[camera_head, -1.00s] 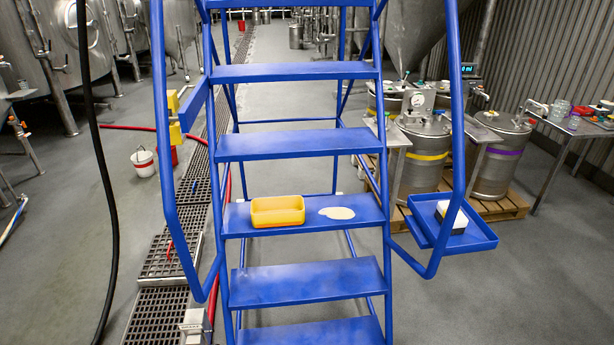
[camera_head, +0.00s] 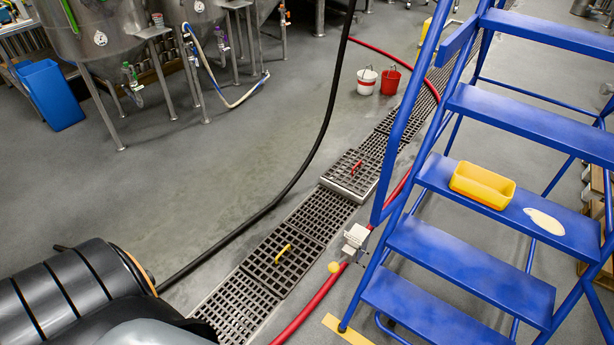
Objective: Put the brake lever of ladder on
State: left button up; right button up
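The blue ladder (camera_head: 470,263) stands at the right of the head view, with its lower steps and left side rail showing. Low beside that rail is a white bracket-like part (camera_head: 355,238). A yellow round knob (camera_head: 334,267) shows just below it, close to the red hose. I cannot tell for sure whether this knob belongs to the ladder's brake lever, or its position. A flat yellow strip (camera_head: 347,331) lies at the foot of the ladder. Neither of my grippers is in view.
A yellow tray (camera_head: 482,185) and a pale spill (camera_head: 544,221) are on a step. A red hose (camera_head: 318,299) and black hose (camera_head: 245,226) cross the floor near the drain grating (camera_head: 287,246). White (camera_head: 367,80) and red (camera_head: 390,80) buckets stand behind. Floor left of the grating is open.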

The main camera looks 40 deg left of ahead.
aim_at(333, 267)
jog(key=u, duration=0.9)
